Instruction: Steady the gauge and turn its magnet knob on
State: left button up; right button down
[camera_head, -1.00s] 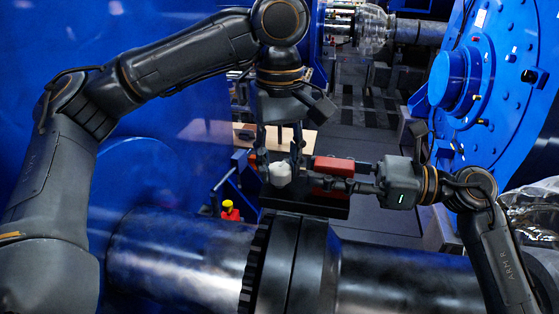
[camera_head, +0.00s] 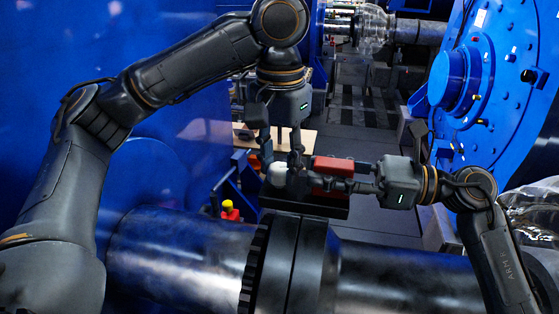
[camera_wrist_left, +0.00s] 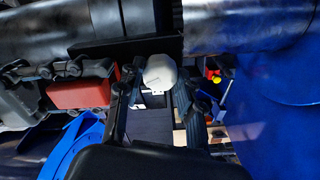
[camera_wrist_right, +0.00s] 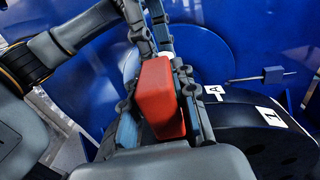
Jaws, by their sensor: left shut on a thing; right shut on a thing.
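The gauge is a red block (camera_head: 333,166) on a dark flat bar (camera_head: 310,204) above the large shaft. A white rounded knob (camera_head: 277,174) sits at its left. My left gripper (camera_head: 282,164) comes down from above and is shut on the knob; in the left wrist view the knob (camera_wrist_left: 160,73) shows between its two fingers. My right gripper (camera_head: 328,174) reaches in from the right and is shut on the red block. In the right wrist view the red block (camera_wrist_right: 160,98) lies between the fingers, and only a bit of the knob (camera_wrist_right: 273,75) shows behind.
The dark toothed flange (camera_head: 285,265) and bright steel shaft (camera_head: 180,257) lie just below the bar. A small red and yellow item (camera_head: 229,210) stands to the left. A large blue round housing (camera_head: 500,85) is at the right.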

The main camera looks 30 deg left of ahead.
aim_at(280, 167)
pick_arm(q)
jog(key=shift+m, duration=2.2)
pick_arm(e)
jog(key=shift+w, duration=0.1)
pick_arm(q)
jog(key=o, duration=1.2)
jog(key=shift+r, duration=0.1)
notch_tip(280, 167, up, 12)
jog(key=shift+s+f, duration=0.1)
pick_arm(e)
jog(key=c, duration=1)
grip_release()
